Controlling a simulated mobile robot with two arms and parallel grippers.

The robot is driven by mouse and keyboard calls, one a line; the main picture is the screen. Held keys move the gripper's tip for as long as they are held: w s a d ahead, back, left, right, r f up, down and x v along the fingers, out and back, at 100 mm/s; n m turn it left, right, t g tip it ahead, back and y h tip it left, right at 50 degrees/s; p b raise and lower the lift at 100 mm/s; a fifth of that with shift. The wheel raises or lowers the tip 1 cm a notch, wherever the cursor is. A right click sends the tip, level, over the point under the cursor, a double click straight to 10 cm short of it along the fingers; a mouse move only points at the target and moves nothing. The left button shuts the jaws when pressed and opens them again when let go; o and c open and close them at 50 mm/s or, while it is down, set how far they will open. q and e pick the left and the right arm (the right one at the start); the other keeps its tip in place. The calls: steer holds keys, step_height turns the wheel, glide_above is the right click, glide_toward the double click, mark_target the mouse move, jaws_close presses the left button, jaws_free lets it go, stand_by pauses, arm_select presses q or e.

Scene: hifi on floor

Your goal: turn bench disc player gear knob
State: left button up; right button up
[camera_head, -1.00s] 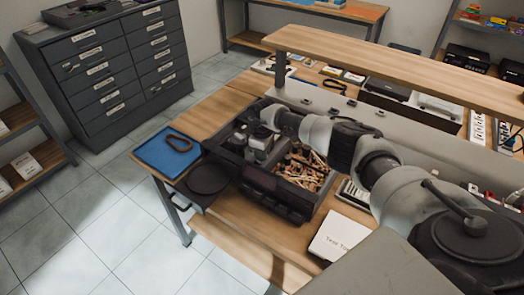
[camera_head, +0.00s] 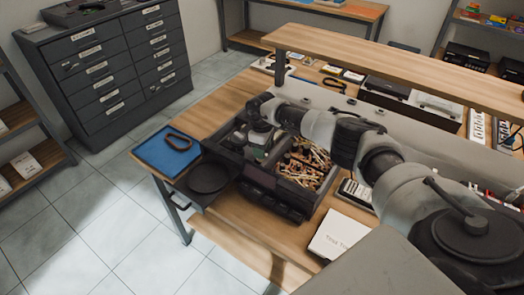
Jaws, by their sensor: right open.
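The bench disc player appears to be the dark open-topped unit (camera_head: 275,197) on the wooden bench. A round black disc (camera_head: 208,177) lies on a flat part at its left end. Its right compartment holds a heap of small tan and brown pieces (camera_head: 306,163). My right gripper (camera_head: 259,142) points down over the left compartment, close to the small grey and green parts there. It is open, but its fingertips are small and partly hidden. I cannot make out the gear knob or tell whether the gripper touches it. My left gripper is out of view.
A blue mat (camera_head: 157,158) with a brown loop (camera_head: 179,141) lies at the bench's left corner. A white booklet (camera_head: 338,236) lies at the front. A raised wooden shelf (camera_head: 400,66) runs behind my arm. A drawer cabinet (camera_head: 107,70) stands at the back left.

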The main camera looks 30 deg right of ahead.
step_height(320, 180, up, 9)
steer(key=b, duration=0.1)
steer(key=shift+r, duration=0.2)
steer(key=shift+d, duration=0.1)
